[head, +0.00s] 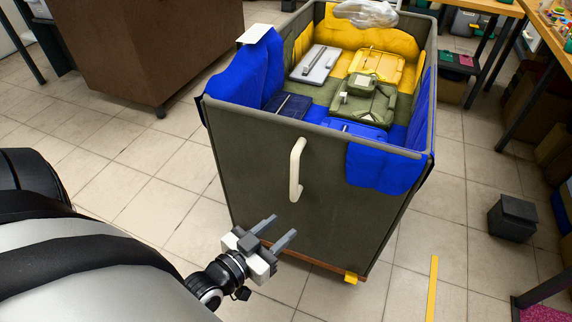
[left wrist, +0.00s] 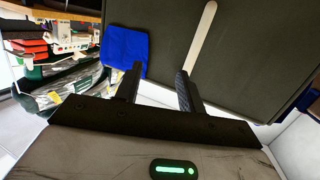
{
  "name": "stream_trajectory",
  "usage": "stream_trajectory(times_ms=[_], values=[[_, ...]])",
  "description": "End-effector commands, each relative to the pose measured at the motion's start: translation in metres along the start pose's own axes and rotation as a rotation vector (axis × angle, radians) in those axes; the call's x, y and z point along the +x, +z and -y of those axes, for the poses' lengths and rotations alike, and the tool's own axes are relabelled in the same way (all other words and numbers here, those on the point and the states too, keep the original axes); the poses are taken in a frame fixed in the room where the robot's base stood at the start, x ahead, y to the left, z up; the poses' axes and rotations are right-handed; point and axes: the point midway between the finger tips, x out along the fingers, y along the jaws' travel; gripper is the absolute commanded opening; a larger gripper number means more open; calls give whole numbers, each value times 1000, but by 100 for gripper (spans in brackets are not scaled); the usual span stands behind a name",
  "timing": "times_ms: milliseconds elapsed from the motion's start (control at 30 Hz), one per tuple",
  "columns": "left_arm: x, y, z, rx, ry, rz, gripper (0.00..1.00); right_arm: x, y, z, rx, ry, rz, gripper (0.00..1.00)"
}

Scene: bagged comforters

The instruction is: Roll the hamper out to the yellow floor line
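The hamper (head: 262,185) is a tall dark olive bin in the middle of the head view, with a cream vertical handle (head: 297,168) on its near wall. Blue and yellow liners hang over its rim, with bagged or folded items inside. The yellow floor line (head: 432,288) shows on the tiles to the right of the hamper's near corner. My left gripper (head: 279,230) is open and empty, below the handle and in front of the near wall. In the left wrist view its fingers (left wrist: 159,70) are apart, with the handle (left wrist: 203,35) beyond them. My right gripper is not in view.
A brown cabinet (head: 150,45) stands at the back left. A small dark box (head: 512,217) sits on the floor at the right, near workbenches with cluttered tops. Clear tiled floor lies left of the hamper and around the yellow line.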

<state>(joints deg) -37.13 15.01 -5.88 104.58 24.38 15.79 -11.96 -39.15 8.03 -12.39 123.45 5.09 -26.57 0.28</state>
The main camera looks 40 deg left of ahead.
Motion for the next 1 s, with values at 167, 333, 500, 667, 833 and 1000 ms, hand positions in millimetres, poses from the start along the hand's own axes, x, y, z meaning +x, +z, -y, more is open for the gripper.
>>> stream_trajectory(times_ms=[167,333,500,667,833,1000], values=[[-7,-1,50,24,-124,-135,39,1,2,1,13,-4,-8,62],[6,-7,58,29,-145,-161,39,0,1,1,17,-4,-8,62],[39,-12,62,27,-143,-162,39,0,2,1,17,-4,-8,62],[74,-18,67,26,-141,-161,39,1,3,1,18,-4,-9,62],[108,-22,72,28,-142,-160,39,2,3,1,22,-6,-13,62],[133,-26,74,27,-140,-158,39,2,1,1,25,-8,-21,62]])
